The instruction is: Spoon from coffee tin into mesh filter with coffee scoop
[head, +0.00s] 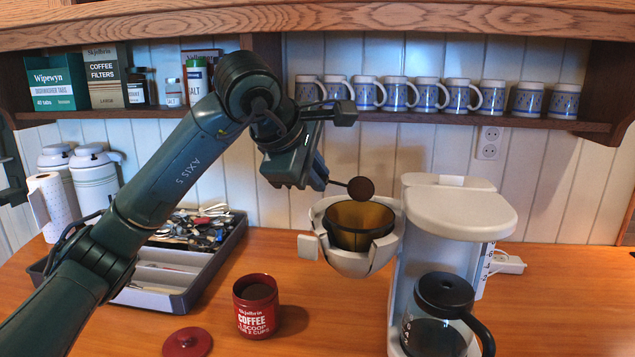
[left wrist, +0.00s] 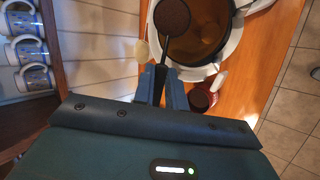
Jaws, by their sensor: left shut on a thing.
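My left gripper (head: 319,176) is shut on the handle of the coffee scoop (head: 361,187). The scoop's round bowl is dark brown in the head view. In the left wrist view the bowl (left wrist: 172,17) looks filled with dark brown grounds and overlaps the mesh filter (left wrist: 208,40). The amber mesh filter (head: 358,238) sits in the coffee maker's white swung-out holder (head: 345,265), below the scoop. The red coffee tin (head: 257,318) stands open on the counter, in front and to the left of the holder. My right gripper is not in view.
The coffee maker (head: 455,212) and its glass carafe (head: 438,325) stand right of the filter. A red lid (head: 187,342) lies left of the tin. A grey utensil tray (head: 205,292) is further left. A shelf with cups (head: 427,95) runs behind.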

